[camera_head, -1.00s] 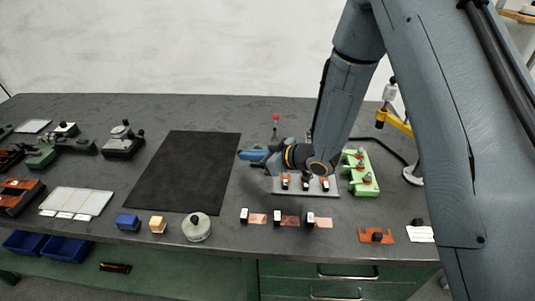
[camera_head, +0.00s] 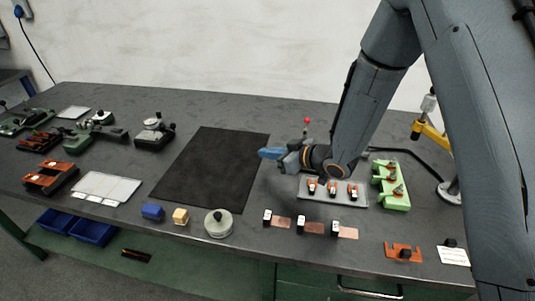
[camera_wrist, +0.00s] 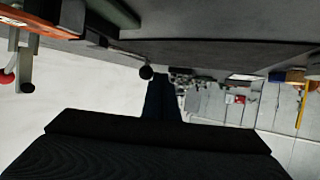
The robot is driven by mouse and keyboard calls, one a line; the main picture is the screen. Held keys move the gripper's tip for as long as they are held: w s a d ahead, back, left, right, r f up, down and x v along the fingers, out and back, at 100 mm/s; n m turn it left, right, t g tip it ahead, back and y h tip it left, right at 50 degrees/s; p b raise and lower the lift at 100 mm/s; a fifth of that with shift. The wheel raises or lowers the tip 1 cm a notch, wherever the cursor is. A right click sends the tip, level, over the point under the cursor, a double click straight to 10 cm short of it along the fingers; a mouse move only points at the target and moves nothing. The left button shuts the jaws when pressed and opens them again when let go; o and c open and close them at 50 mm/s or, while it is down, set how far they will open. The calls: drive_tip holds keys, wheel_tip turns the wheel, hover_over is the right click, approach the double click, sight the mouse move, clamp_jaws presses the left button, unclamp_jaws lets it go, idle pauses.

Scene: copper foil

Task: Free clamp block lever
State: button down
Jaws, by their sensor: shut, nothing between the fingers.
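A lever with a red ball knob (camera_head: 306,121) stands upright at the back of the table, just behind my wrist. Its base is hidden by my arm, so I cannot tell which block it belongs to. In the wrist view a red knob (camera_wrist: 6,76) shows at the left edge, below an orange part (camera_wrist: 25,27). A pale plate (camera_head: 358,204) with several small orange-and-black clamps lies right of my gripper. My gripper (camera_head: 270,153), with blue fingertips, is shut and empty above the table near the mat's right edge, apart from the lever. It shows dark in the wrist view (camera_wrist: 162,95).
A dark mat (camera_head: 205,170) lies left of my gripper. Several fixtures (camera_head: 155,134) stand at left.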

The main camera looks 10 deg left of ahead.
idle(0.3)
drive_tip(key=shift+s+d+r, duration=0.15)
drive_tip(key=shift+s+r, duration=0.05)
drive_tip(key=shift+s, duration=0.1)
drive_tip(key=s+d+r, duration=0.5)
drive_tip(key=s+d, duration=0.1)
drive_tip(key=s, duration=0.4)
drive_tip(key=shift+s+d+b, duration=0.15)
drive_tip(key=shift+d+b, duration=0.2)
drive_tip(key=shift+b, duration=0.05)
drive_tip(key=w+d+f+m+t+h, duration=0.1)
drive_tip(key=w+d+m+h, duration=0.3)
drive_tip(key=d, duration=0.6)
drive_tip(key=d+m+t+h, duration=0.1)
drive_tip(key=d+m+h, duration=0.2)
drive_tip(key=d+h, duration=0.5)
drive_tip(key=s+d+r+m+g, duration=0.2)
drive_tip(key=s+d+m+g, duration=0.4)
drive_tip(key=s+d, duration=0.5)
drive_tip(key=s, duration=0.3)
drive_tip(key=shift+s, duration=0.4)
